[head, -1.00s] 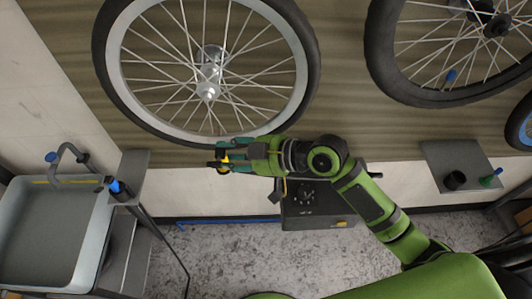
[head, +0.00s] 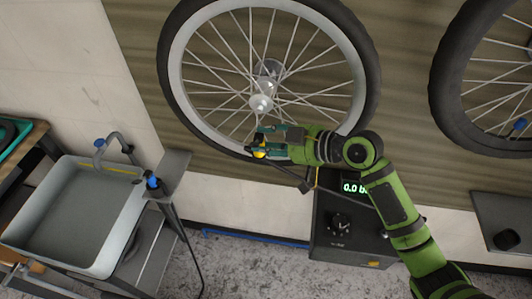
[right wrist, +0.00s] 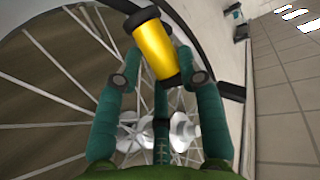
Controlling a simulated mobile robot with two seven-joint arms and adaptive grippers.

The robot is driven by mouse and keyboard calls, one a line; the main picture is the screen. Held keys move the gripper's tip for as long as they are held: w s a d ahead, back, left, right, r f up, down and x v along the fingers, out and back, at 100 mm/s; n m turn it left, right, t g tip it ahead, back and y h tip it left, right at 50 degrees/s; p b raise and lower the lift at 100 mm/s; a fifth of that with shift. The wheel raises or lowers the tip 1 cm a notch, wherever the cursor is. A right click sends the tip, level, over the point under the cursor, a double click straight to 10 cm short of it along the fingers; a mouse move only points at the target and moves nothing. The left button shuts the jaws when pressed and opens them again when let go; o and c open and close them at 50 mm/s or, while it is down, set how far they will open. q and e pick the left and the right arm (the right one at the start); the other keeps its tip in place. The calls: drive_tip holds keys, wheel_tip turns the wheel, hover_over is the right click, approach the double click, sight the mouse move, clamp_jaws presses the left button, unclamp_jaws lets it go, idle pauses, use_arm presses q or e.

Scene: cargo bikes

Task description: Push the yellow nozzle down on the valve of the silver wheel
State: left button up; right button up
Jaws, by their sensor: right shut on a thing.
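The silver wheel (head: 176,80) hangs on the slatted wall at the top middle of the head view. It has a silver rim, black tyre, thin spokes and shiny hub. My right gripper (head: 262,143) is shut on the yellow nozzle (head: 259,154) at the wheel's lower rim. In the right wrist view my gripper (right wrist: 160,78) has its green fingers on both sides of the yellow nozzle (right wrist: 154,50), which has dark ends and sits tilted, with the spokes behind it. I cannot make out the valve or whether the nozzle touches it. My left gripper is not in view.
A dark pump box (head: 338,215) with a dial and green "0.0" display is below my right arm. A grey sink (head: 70,220) with a blue-tipped tap stands at the left. Another black-tyred wheel (head: 452,80) hangs at the right. The wall left of the silver wheel is clear.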

drive_tip(key=w+d+b, duration=0.1)
drive_tip(key=w+b, duration=0.2)
drive_tip(key=w, duration=0.3)
drive_tip(key=shift+w+d, duration=0.1)
drive_tip(key=shift+f+b, duration=0.8)
drive_tip(key=shift+b, duration=0.15)
idle(2.0)
drive_tip(key=o, duration=1.2)
drive_tip(key=shift+c, duration=0.7)
drive_tip(key=shift+d, duration=0.1)
